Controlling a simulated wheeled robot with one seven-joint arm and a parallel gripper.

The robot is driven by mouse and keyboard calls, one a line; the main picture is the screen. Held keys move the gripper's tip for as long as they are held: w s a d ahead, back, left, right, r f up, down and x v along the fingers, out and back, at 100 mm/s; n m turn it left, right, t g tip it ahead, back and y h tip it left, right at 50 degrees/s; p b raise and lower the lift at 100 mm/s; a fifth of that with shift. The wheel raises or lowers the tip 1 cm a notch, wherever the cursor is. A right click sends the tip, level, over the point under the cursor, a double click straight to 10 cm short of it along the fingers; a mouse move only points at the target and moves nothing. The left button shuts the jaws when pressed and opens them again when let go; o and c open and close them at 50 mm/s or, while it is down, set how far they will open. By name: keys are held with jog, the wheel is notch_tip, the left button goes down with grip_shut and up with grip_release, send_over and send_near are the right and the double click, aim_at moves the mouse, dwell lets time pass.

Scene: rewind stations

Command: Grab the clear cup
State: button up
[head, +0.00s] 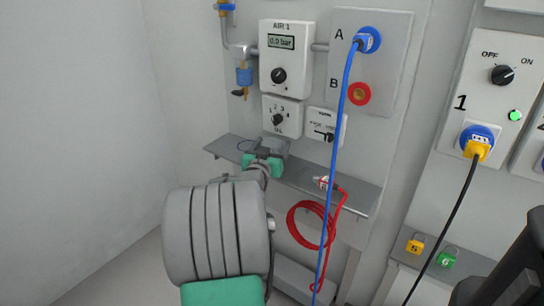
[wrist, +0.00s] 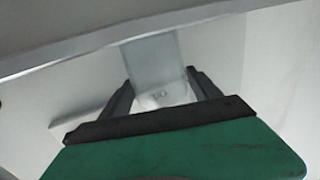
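I cannot make out a clear cup for certain in either view. In the wrist view, my gripper (wrist: 158,79) has its two dark fingers spread apart. Between and beyond them is a pale patch with small round marks; I cannot tell whether it is a clear object or part of the fixture behind. A grey upright piece (wrist: 150,60) stands just beyond the fingertips. In the head view, my green hand is at the left part of the grey wall shelf (head: 305,180), and my arm hides the area below it. The fingertips are not clear there.
A blue cable hangs from port A on the panel (head: 395,75), in front of the shelf. A coiled red cable (head: 308,222) hangs below the shelf's right part. The AIR 1 box (head: 285,55) and a small blue-bowled fitting (head: 244,76) are above. The left wall is bare.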

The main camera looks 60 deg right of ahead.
jog(key=c, duration=1.1)
